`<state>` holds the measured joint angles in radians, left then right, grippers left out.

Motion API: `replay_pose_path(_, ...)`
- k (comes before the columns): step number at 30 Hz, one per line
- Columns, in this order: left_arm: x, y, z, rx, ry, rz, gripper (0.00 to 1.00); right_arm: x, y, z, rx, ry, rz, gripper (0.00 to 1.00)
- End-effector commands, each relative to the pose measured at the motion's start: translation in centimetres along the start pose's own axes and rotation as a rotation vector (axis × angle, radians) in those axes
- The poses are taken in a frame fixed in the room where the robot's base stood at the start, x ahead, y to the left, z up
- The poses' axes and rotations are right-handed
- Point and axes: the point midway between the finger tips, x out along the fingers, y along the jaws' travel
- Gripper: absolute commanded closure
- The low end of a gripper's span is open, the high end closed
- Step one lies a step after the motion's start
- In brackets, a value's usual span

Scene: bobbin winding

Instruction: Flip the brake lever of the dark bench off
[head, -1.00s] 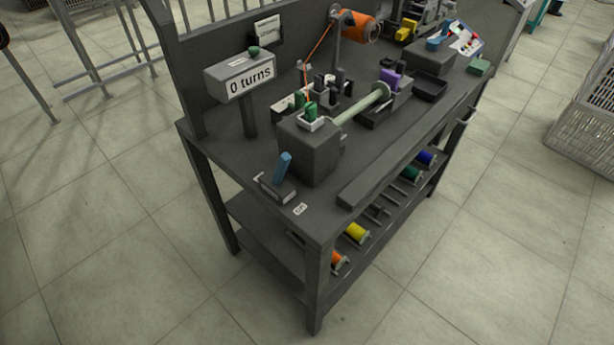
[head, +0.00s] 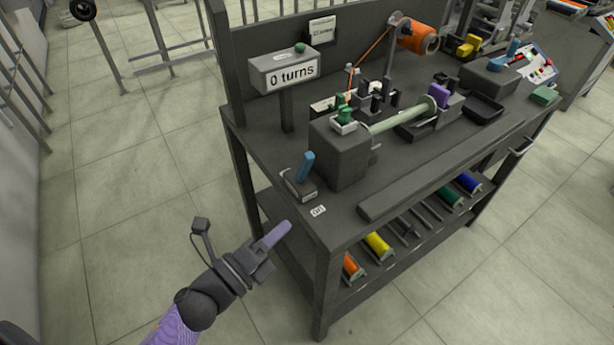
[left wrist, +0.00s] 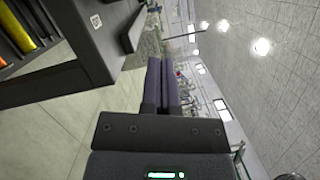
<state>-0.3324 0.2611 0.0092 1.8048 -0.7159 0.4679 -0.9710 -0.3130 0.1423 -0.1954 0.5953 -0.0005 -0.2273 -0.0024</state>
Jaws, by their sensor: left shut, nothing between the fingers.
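The dark bench (head: 285,210) stands at the middle and right of the head view. Its brake lever (head: 306,166) is a blue handle tilted up from a small dark base (head: 299,186) at the near left corner. A small label reading "off" or "on", too small to tell, lies on the bench top beside it (head: 318,211). My left gripper (head: 284,231) is shut and empty, off the bench's left edge, below and left of the lever, not touching it. Its fingers (left wrist: 161,85) show shut in the left wrist view. My right gripper is not in view.
A grey winder block (head: 340,150) stands right behind the lever. A "0 turns" counter (head: 285,75) stands on a post further back. Coloured spools, such as a yellow one (head: 377,245), lie on the lower shelf.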

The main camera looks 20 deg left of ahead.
Motion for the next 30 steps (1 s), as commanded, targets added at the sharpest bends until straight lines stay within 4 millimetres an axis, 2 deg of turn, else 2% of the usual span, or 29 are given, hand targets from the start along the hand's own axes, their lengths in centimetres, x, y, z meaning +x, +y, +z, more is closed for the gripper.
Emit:
replay_pose_path(7, 4.8, 0.0, 0.0, 0.001, 0.000, -0.003, 1.00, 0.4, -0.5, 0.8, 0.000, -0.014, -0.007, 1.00)
replay_pose_path(14, 9.8, 0.1, 0.0, 0.001, 0.000, -0.002, 1.00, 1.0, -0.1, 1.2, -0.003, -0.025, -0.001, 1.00)
replay_pose_path(18, 10.1, 0.0, 2.5, 0.002, 0.000, 0.001, 1.00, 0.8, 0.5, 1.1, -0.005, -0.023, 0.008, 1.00)
replay_pose_path(21, 10.3, 0.0, 3.4, 0.001, 0.000, 0.001, 1.00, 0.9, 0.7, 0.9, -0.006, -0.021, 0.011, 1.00)
replay_pose_path(30, 10.4, 0.1, 3.9, -0.002, -0.001, 0.001, 1.00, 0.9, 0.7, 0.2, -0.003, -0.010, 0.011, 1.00)
